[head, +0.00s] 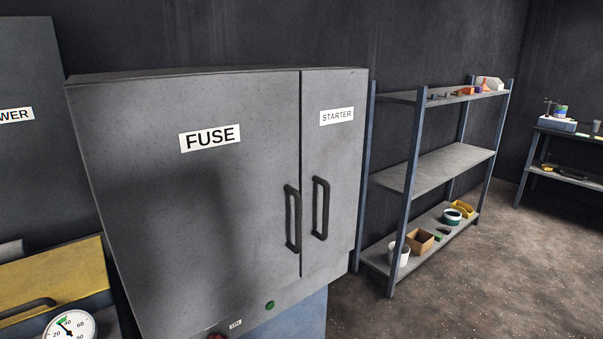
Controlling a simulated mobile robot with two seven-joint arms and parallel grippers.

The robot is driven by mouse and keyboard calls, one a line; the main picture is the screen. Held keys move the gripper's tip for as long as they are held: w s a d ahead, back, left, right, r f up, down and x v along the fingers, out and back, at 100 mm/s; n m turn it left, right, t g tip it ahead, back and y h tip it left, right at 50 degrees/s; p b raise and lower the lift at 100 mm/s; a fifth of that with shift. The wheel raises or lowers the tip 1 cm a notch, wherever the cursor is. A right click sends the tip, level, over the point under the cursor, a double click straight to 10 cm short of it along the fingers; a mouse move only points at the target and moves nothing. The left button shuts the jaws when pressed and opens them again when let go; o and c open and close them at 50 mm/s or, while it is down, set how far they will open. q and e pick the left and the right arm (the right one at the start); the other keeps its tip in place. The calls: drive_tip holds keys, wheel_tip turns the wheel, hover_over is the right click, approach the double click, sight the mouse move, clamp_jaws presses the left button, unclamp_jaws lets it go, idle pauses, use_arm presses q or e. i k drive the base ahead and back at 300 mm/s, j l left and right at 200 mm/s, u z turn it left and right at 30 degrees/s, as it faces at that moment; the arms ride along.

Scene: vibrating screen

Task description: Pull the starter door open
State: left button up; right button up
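The starter door (335,180) is the narrow right-hand grey door of a grey cabinet in the head view, and it carries a white STARTER label (337,116). It looks shut, flush with the door beside it. Its dark vertical handle (320,208) is near its left edge. The wider fuse door (190,220) to the left carries a FUSE label (210,138) and its own dark handle (293,218). It also looks shut. Neither of my grippers is in view.
A metal shelf (440,168) with small items and boxes stands to the right of the cabinet. A workbench (570,133) is at the far right. A yellow box (55,280) and a gauge (70,326) are at the lower left. The floor (480,290) at the right is clear.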

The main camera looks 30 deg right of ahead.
sight(333, 103)
drive_tip(key=z, duration=1.25)
